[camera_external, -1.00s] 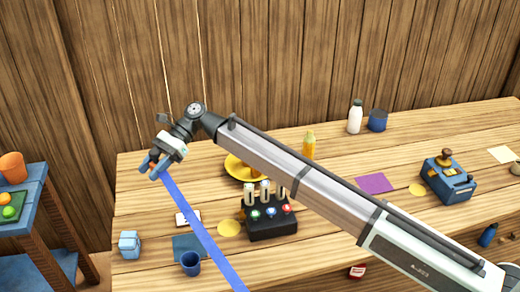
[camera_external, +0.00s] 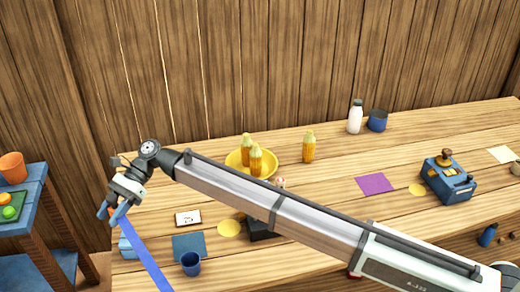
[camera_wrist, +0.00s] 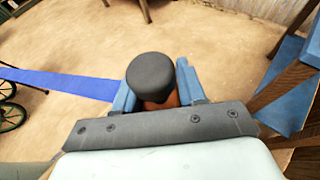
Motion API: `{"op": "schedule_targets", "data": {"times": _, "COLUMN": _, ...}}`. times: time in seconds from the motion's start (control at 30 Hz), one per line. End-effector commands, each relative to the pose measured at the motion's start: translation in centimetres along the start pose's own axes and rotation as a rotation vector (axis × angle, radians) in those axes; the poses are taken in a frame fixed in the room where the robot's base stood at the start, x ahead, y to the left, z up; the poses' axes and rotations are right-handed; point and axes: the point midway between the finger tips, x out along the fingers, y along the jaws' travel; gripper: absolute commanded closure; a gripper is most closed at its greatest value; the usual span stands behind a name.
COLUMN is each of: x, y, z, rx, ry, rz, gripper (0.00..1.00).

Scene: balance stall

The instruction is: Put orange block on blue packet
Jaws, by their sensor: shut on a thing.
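My gripper (camera_external: 113,212) is over the table's left end, fingers pointing down. It is shut on an orange thing, taken as the orange block, of which only a little shows. In the wrist view, orange-brown (camera_wrist: 161,103) shows between the blue fingers, mostly hidden under a dark round part; its shape is unclear.
A long blue strip (camera_external: 148,262) runs from the gripper towards the lower right. A blue cup (camera_external: 190,263), white card (camera_external: 187,218) and yellow disc (camera_external: 229,229) are nearby. A yellow dish (camera_external: 237,159) carries bottles. A blue side table (camera_external: 40,172) stands left, across a gap.

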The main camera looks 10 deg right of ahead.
Motion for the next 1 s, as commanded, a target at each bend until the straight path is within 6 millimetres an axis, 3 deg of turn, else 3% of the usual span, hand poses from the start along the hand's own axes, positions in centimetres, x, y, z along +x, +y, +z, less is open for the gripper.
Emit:
{"op": "schedule_targets", "data": {"times": 0.4, "x": 2.1, "y": 0.0, "z": -5.3, "rx": 0.001, "ry": 0.0, "rz": 0.0, "gripper": 0.92}}
{"op": "schedule_targets", "data": {"times": 0.8, "x": 3.6, "y": 0.0, "z": -8.8, "rx": 0.0, "ry": 0.0, "rz": 0.001, "gripper": 0.92}}
{"op": "schedule_targets", "data": {"times": 1.0, "x": 3.6, "y": 0.0, "z": -8.9, "rx": -0.002, "ry": 0.0, "rz": 0.0, "gripper": 0.92}}
